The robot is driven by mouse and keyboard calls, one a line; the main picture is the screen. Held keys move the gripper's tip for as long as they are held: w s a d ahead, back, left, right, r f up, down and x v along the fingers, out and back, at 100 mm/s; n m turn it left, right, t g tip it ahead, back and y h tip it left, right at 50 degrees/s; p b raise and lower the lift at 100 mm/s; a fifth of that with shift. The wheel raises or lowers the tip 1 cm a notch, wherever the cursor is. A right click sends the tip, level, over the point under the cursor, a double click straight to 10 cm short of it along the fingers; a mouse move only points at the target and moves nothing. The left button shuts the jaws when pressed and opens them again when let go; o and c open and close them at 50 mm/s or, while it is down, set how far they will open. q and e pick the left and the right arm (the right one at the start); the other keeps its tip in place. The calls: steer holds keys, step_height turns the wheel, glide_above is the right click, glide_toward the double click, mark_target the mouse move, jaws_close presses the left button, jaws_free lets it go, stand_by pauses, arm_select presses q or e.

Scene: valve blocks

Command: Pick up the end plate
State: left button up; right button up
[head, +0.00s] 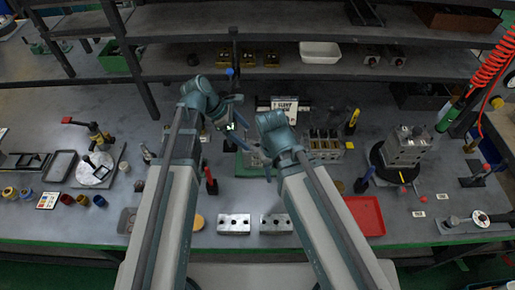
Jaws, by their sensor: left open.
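Two silver metal blocks with dark holes lie side by side near the front edge of the bench, a left block (233,224) and a right block (275,223). They look like plates, but I cannot tell for sure which thing is the end plate. My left gripper (231,127) is open above the middle of the bench, behind the two blocks and apart from them. My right gripper (266,167) is low over the bench beside a valve block assembly (325,146); its jaws are mostly hidden by my own arm, and so is part of the assembly.
A red tray (366,215) lies right of the blocks. A metal block stands on a dark turntable (380,158) at the right. A round fixture (95,170) and small cups are at the left. Shelves with a white bin (320,52) run along the back.

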mark_target(257, 145)
arm_select(q)
steer(key=b+x, duration=0.5)
steer(key=x, duration=0.1)
steer(key=shift+f, duration=0.15)
steer(key=shift+c, duration=0.2)
jaws_close()
steer(key=shift+r+p, duration=0.3)
step_height(257, 145, up, 18)
steer(key=p, duration=1.7)
steer(key=shift+p, duration=0.35)
steer(key=shift+f, duration=0.25)
